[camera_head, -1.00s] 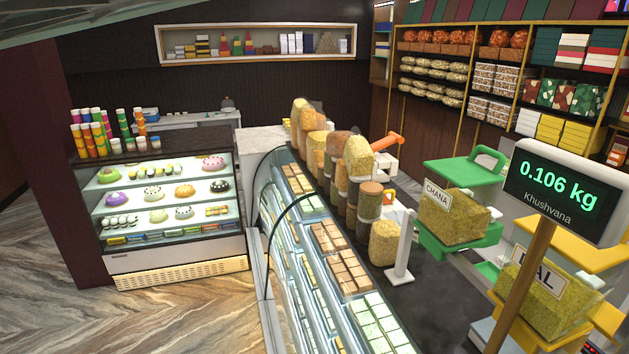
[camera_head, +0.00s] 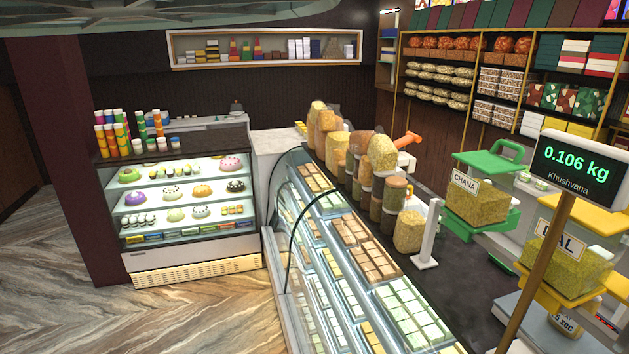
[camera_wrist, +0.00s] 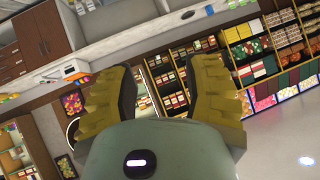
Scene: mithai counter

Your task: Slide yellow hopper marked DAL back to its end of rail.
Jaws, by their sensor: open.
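The yellow hopper marked DAL (camera_head: 566,268) is at the right edge of the head view, full of yellow grain, partly hidden behind the scale display's post. Its label reads DAL, with the post crossing it. The green hopper marked CHANA (camera_head: 478,203) is to its left and farther back, apart from it. My gripper (camera_wrist: 163,95) shows only in the wrist view, its two yellow-padded fingers spread apart with nothing between them. It points toward shelves and a counter in the distance; neither hopper shows in that view. The rail cannot be made out clearly.
The scale display (camera_head: 574,172) reading 0.106 kg stands on a post (camera_head: 540,270) in front of the DAL hopper. A white upright (camera_head: 430,232) and several grain jars (camera_head: 408,230) stand on the dark counter. A glass sweets case (camera_head: 340,255) runs along the counter. Floor at left is clear.

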